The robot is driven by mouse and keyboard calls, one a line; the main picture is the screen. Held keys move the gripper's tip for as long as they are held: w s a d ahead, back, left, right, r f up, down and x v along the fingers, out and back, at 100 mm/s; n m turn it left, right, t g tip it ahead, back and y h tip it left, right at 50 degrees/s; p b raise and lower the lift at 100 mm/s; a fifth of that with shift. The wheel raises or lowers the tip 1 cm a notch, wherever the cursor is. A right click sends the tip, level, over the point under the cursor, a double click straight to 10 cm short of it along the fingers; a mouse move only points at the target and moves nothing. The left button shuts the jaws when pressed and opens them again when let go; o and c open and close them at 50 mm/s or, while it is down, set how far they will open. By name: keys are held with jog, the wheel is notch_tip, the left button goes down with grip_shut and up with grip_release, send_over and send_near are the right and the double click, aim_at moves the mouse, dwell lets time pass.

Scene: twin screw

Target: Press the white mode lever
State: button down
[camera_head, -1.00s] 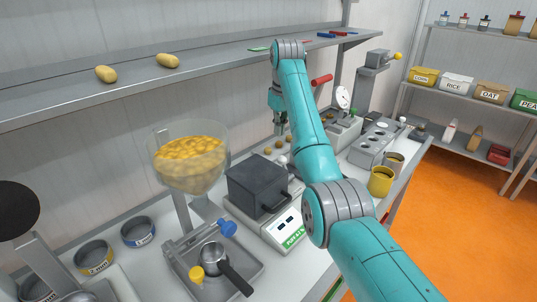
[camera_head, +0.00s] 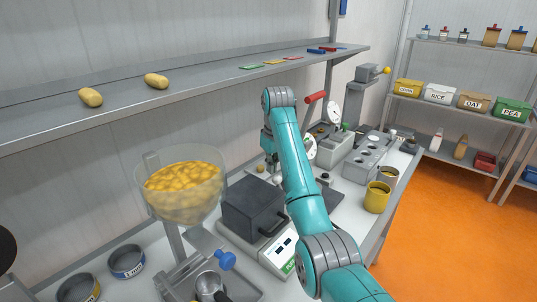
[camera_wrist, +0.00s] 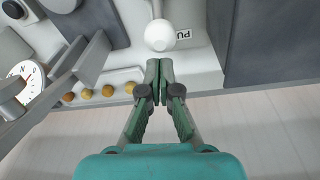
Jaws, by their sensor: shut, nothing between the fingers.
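The white mode lever shows in the wrist view as a stalk with a round white ball end (camera_wrist: 160,35). In the head view its small white ball (camera_head: 278,180) sits on the bench behind the dark box, just under my gripper. My gripper (camera_wrist: 158,66) is shut and empty, its two green-grey fingertips together. The tips appear right beside the ball in the wrist view; I cannot tell whether they touch it. In the head view my gripper (camera_head: 271,172) points down, partly hidden by my arm.
A dark box with a handle (camera_head: 253,208) stands close in front. A hopper of yellow pieces (camera_head: 184,185) is at the left. Several small brown balls (camera_wrist: 97,92) and a dial (camera_wrist: 27,75) lie near the lever. A long shelf (camera_head: 200,93) overhangs the bench behind.

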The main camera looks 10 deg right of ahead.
jog(key=shift+w+f, duration=0.15)
jog(key=shift+f, duration=0.95)
